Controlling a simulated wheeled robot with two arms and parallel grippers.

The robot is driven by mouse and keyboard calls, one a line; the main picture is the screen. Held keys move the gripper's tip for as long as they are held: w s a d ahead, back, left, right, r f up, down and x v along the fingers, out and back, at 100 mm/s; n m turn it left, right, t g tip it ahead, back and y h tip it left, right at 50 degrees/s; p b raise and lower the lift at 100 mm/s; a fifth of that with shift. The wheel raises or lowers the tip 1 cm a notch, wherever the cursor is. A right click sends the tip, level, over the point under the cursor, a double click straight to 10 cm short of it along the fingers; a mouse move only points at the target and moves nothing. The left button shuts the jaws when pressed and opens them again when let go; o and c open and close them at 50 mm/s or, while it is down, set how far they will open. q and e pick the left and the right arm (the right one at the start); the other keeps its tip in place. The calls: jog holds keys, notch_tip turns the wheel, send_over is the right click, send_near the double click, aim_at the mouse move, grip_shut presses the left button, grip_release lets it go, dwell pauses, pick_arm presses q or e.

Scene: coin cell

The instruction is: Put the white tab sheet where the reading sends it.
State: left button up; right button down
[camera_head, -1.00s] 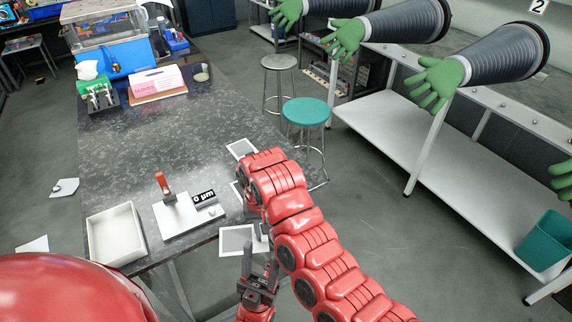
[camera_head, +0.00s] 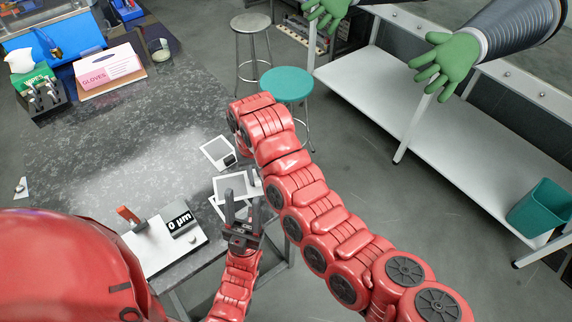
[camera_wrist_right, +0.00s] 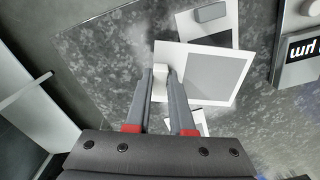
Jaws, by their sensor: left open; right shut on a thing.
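The white tab sheet (camera_head: 236,184), a white square with a grey middle, is held by its white tab (camera_wrist_right: 161,83) in my right gripper (camera_wrist_right: 163,72). It also shows in the right wrist view (camera_wrist_right: 212,76), overlapping another sheet. In the head view my right arm hides the right gripper. A second sheet (camera_head: 217,152) with a dark tab lies on the far side, and a third (camera_head: 228,209) lies partly under the held one. The gauge (camera_head: 148,246) has a red lever and a display (camera_head: 179,219) showing 0 µm. My left gripper (camera_head: 243,208) is open and empty near the third sheet.
A gloves box (camera_head: 108,72) and a wipes holder (camera_head: 40,95) stand at the table's far left. Stools, including a teal one (camera_head: 286,84), stand beyond the right edge. The speckled table (camera_head: 110,165) is clear between the gauge and the boxes.

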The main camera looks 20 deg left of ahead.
jog(key=w+d, duration=0.2)
jog(key=w+d+p, duration=0.1)
jog(key=w+d, duration=0.1)
jog(key=w, duration=0.1)
jog(key=w+d+f+p, duration=0.1)
jog(key=w+d, duration=0.1)
jog(key=d, duration=0.1)
jog(key=shift+w+d, duration=0.1)
jog(key=shift+w, duration=0.1)
jog(key=shift+w+d+p, duration=0.25)
jog(key=shift+d+p, duration=0.1)
jog(key=shift+d, duration=0.1)
jog(key=shift+f+p, duration=0.25)
jog(key=shift+p, duration=0.1)
notch_tip(320, 180, down, 3)
jog(key=shift+w+r+p, duration=0.15)
jog(key=shift+p, duration=0.6)
jog(key=shift+f, duration=0.25)
jog(key=shift+f, duration=0.15)
